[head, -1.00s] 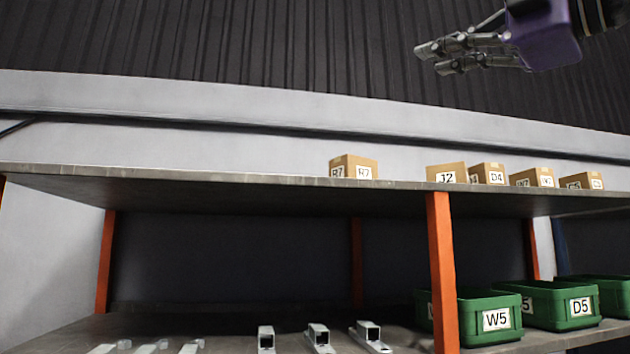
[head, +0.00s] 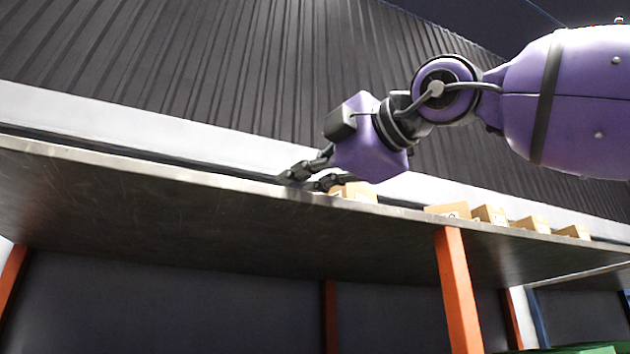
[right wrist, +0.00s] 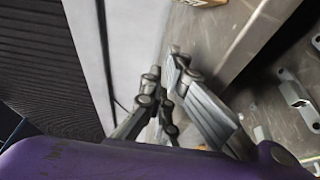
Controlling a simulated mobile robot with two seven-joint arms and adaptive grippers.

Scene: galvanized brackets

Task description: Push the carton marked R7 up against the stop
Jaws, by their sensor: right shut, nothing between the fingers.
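The R7 carton (head: 360,193) is a small brown box near the front edge of the upper shelf (head: 190,186). It is partly covered by my right gripper, and its label cannot be read now. My right gripper (head: 302,181) is shut and empty, with its fingers at the shelf edge just left of the carton. Whether it touches the carton cannot be told. The fingers also show in the right wrist view (right wrist: 176,64). I cannot make out a stop. My left gripper is not in view.
Several other cartons (head: 490,214) stand in a row to the right on the same shelf. An orange upright (head: 458,290) holds the shelf. Metal brackets (right wrist: 294,91) lie lower down in the right wrist view. A ribbed dark wall (head: 200,75) rises behind.

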